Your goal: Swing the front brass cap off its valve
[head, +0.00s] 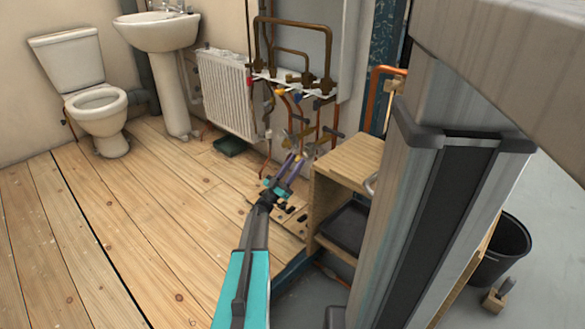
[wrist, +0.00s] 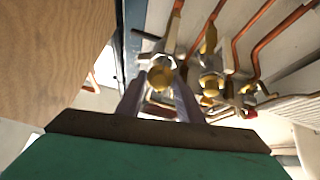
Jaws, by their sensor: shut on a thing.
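My gripper (head: 296,161) reaches low toward the pipework under the white boiler in the head view. In the wrist view, its two fingers (wrist: 161,90) stand on either side of a round brass cap (wrist: 161,75) on the nearer valve, and they are shut on it. The cap sits at the end of its silver valve (wrist: 157,60); I cannot tell whether it has turned. A second brass cap (wrist: 211,85) on a neighbouring valve is to the right, clear of the fingers. In the head view the gripped cap is too small to make out.
A wooden cabinet (head: 350,160) stands close to the right of my gripper; its side (wrist: 65,50) fills the upper left of the wrist view. Copper pipes (wrist: 245,45) run behind the valves. A white radiator (head: 227,95) is to the left. The floorboards (head: 150,220) at left are clear.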

